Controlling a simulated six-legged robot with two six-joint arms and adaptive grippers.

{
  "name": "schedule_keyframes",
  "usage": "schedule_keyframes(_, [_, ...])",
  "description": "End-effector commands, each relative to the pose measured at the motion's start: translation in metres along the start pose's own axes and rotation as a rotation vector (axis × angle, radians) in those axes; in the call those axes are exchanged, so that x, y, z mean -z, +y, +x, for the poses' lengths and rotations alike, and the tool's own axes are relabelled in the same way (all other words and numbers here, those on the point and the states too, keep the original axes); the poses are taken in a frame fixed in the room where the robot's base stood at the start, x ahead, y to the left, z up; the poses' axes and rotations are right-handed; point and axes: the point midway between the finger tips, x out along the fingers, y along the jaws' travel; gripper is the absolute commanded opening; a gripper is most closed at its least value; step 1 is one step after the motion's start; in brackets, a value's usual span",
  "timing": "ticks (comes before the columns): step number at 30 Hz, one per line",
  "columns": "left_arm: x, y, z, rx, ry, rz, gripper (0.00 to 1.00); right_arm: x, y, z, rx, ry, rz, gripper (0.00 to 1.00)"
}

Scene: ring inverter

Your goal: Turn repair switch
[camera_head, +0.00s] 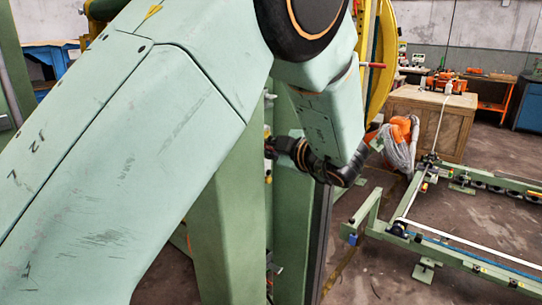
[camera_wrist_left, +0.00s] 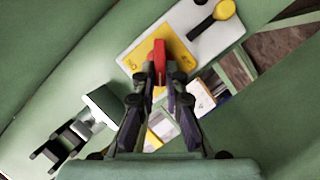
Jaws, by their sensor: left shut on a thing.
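The repair switch has a red handle (camera_wrist_left: 159,52) on a yellow plate (camera_wrist_left: 139,61), fixed to a light grey panel (camera_wrist_left: 190,47) in the left wrist view. My left gripper (camera_wrist_left: 163,80) has its dark fingers on either side of the red handle and is shut on it. The fingertips cover the handle's lower part. In the head view, my left arm comes in from the left and its dark wrist is beside a green post (camera_head: 230,215). The switch cannot be made out there. My right gripper is not in view.
A yellow knob with a black stem (camera_wrist_left: 225,10) sits on the same panel, close to the switch. Green machine surfaces surround it. A low green frame with rails (camera_head: 465,250) stands at right in the head view, with a wooden crate (camera_head: 435,125) behind it.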

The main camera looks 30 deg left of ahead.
Motion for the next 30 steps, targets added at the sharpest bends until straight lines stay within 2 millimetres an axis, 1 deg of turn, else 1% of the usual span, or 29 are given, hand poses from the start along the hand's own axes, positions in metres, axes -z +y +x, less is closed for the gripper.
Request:
schedule_keyframes(1, [-0.002,-0.004,0.001,-0.02,0.004,-0.045,0.0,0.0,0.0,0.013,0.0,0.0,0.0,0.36])
schedule_keyframes(15, [-0.003,-0.011,0.002,-0.169,0.005,-0.403,0.0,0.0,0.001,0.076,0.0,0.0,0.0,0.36])
schedule_keyframes(24, [-0.003,-0.011,0.002,-0.231,0.005,-0.555,0.0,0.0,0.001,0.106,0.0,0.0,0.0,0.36])
schedule_keyframes(30, [-0.003,-0.011,0.002,-0.254,0.004,-0.611,0.0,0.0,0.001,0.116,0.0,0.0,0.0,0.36])
